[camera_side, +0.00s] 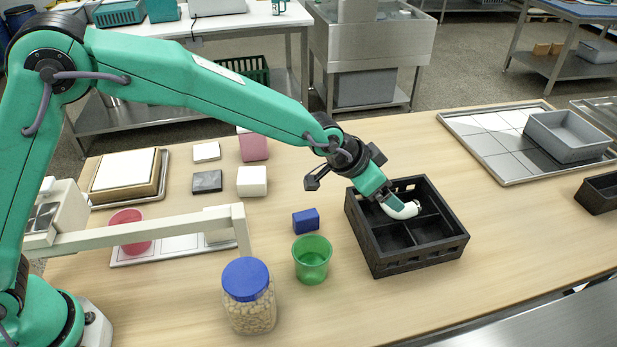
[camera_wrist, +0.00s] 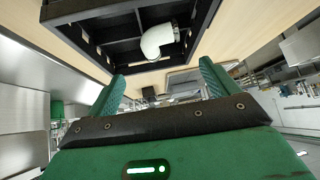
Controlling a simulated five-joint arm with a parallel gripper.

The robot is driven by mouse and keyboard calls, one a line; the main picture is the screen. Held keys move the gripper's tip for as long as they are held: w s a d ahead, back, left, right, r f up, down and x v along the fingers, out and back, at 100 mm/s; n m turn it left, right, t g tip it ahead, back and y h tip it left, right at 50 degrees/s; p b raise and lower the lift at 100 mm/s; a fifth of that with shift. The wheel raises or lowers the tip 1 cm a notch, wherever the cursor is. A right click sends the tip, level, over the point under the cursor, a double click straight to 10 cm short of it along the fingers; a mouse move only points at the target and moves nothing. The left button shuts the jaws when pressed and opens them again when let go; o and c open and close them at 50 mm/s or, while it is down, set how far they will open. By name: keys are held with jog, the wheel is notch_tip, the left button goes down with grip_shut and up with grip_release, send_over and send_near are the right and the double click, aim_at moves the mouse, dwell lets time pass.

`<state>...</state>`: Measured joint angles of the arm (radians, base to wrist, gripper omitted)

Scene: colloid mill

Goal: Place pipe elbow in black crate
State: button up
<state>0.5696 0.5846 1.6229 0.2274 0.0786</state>
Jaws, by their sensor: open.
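The black crate (camera_side: 418,262) stands on the wooden table, divided inside into compartments; part of it shows at the top of the wrist view (camera_wrist: 85,12). The white pipe elbow (camera_side: 404,211) is within the crate's walls, at the divider; I cannot tell whether it rests fully in one compartment. In the wrist view the elbow (camera_wrist: 157,40) lies beyond my fingertips, apart from both fingers. My gripper (camera_side: 386,200) points down into the crate right beside the elbow. Its two green fingers stand wide apart in the wrist view (camera_wrist: 161,74), with nothing between them. The fingertips are partly hidden in the side view.
A green cup (camera_side: 312,262), a blue block (camera_side: 306,221) and a blue-lidded jar (camera_side: 249,300) stand left of the crate. A grey bin (camera_side: 568,138) sits on a tray at the right. A smaller black bin (camera_side: 600,192) is at the right edge. The table between is clear.

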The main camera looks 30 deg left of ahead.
jog(key=shift+v, duration=1.7)
jog(key=s+a+r+n+y, duration=0.1)
jog(key=s+a+r, duration=0.3)
jog(key=a, duration=0.3)
jog(key=s+a+r+n+y, duration=0.1)
jog(key=s+a+r+n, duration=0.15)
jog(key=a, duration=0.45)
jog(key=s+a+r, duration=0.4)
jog(key=a+r, duration=0.1)
jog(key=a, duration=0.2)
jog(key=s+a+f+n+y, duration=0.1)
jog(key=s+a+n, duration=0.1)
jog(key=s+a, duration=0.4)
jog(key=s+a+n+g+y, duration=0.1)
jog(key=s+a, duration=0.5)
jog(key=s, duration=0.6)
jog(key=shift+s+f+n, duration=0.25)
jog(key=shift+f+n, duration=0.15)
jog(key=shift+n, duration=0.05)
